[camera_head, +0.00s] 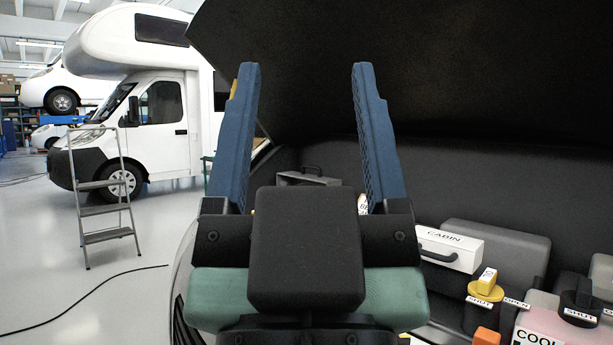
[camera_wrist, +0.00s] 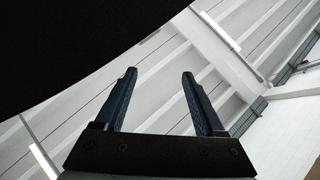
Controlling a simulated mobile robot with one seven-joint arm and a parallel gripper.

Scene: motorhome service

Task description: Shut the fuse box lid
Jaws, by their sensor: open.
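My gripper (camera_head: 305,72) is raised in the middle of the head view, its two blue fingers apart with nothing between them. It also shows open and empty in the wrist view (camera_wrist: 159,76), pointing toward the ceiling. I cannot make out the fuse box or its lid for sure in either view. My gripper and wrist cover the middle of the engine bay. A dark grey part with a handle (camera_head: 309,176) shows between the fingers, further back; I cannot tell what it is.
The raised dark hood (camera_head: 430,70) hangs over the bay and also fills the wrist view's upper left (camera_wrist: 70,40). At right are a white CABIN box (camera_head: 450,247), a yellow-handled cap (camera_head: 486,283) and a pink coolant tank (camera_head: 545,325). A stepladder (camera_head: 103,210) and motorhome stand left.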

